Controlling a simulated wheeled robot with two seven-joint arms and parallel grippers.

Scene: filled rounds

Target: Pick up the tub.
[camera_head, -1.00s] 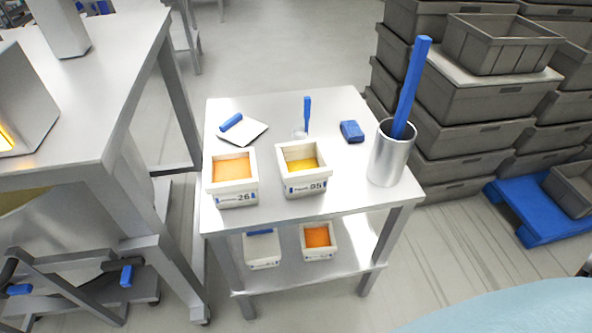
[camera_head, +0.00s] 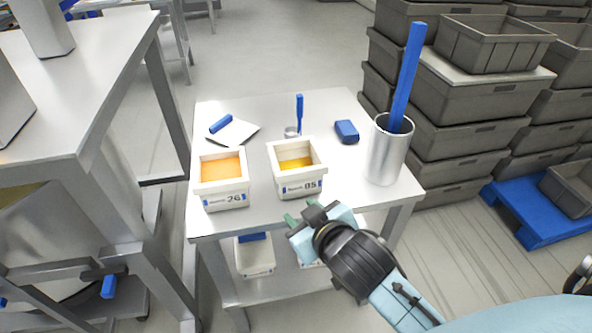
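Two square cream tubs stand on the small steel table. The left tub (camera_head: 222,186), labelled 26, holds an orange filling. The right tub (camera_head: 298,181), its label ending in 5, holds a yellow filling that sits lower. On the shelf below stand a tub with blue at its top (camera_head: 254,257) and another tub, mostly hidden behind my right gripper. My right gripper (camera_head: 301,212) is at the table's front edge, just in front of the right tub and apart from it. Its two fingers are spread with nothing between them. My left gripper is not in view.
A steel cylinder (camera_head: 386,155) with a tall blue stick (camera_head: 408,75) stands at the table's right. A blue block (camera_head: 346,132), a small cup with a blue handle (camera_head: 299,112) and a white sheet (camera_head: 236,132) lie behind the tubs. Grey crates (camera_head: 470,100) are stacked at right.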

